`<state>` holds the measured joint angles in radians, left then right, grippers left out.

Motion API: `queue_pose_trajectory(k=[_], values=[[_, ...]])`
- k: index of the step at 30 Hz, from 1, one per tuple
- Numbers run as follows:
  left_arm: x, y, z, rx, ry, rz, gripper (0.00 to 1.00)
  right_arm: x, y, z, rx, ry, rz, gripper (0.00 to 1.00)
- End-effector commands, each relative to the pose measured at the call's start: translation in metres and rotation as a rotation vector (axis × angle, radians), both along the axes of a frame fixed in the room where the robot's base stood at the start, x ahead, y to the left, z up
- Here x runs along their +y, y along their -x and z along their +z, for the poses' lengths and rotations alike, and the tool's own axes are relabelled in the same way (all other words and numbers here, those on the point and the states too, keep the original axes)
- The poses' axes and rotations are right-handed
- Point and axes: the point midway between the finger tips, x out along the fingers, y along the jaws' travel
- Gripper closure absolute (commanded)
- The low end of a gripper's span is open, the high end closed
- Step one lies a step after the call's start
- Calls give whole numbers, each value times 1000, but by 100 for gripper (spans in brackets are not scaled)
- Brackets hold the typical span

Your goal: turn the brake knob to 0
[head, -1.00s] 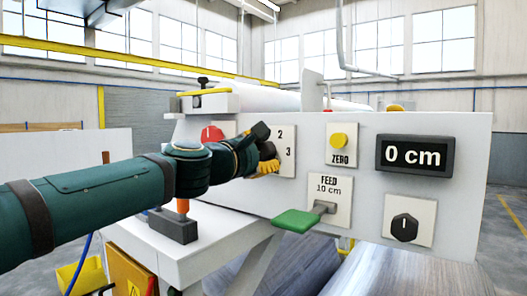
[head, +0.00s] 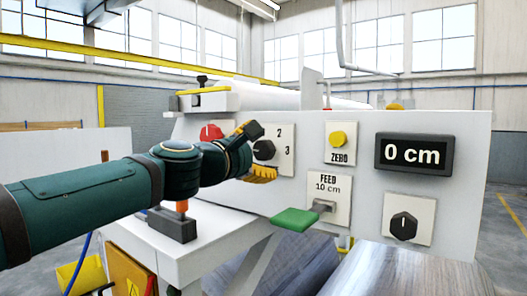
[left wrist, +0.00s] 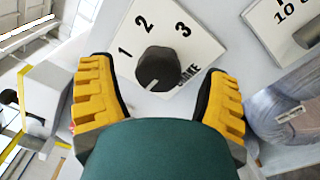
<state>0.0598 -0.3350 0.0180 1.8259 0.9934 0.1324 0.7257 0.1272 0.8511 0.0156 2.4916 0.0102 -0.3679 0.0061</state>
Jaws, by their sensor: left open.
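The brake knob (head: 264,150) is black and sits on a white plate on the machine's front panel, with 2 and 3 printed beside it. In the left wrist view the knob (left wrist: 158,68) shows 1, 2 and 3 around it. Its white mark points to the lower left of that picture, past the 1; no 0 can be seen there. My left gripper (head: 257,153) is open, with its yellow-padded fingers on either side of the knob and apart from it. The left wrist view shows clear gaps between the fingers (left wrist: 160,75) and the knob. My right gripper is not in view.
A red knob (head: 211,132) is just left, partly behind my gripper. Right of the brake knob are the yellow ZERO button (head: 338,139), the FEED lever with green handle (head: 295,219), a display (head: 413,155) reading 0 cm and another black knob (head: 404,226).

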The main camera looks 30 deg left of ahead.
Motion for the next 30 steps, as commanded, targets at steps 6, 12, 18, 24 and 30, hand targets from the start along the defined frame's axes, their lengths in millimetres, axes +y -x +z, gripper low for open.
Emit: queue_pose_trajectory(k=[6, 12, 18, 24, 30], values=[[3, 45, -1, -3, -2, 4, 23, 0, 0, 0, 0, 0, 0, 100], [5, 80, -2, -1, -2, 2, 23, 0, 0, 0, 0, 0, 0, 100], [6, 98, -3, 0, -1, 0, 23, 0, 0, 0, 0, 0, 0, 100], [6, 102, -3, 1, -1, 0, 23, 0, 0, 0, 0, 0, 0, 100], [6, 102, -3, 1, -1, 0, 23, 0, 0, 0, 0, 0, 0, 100]])
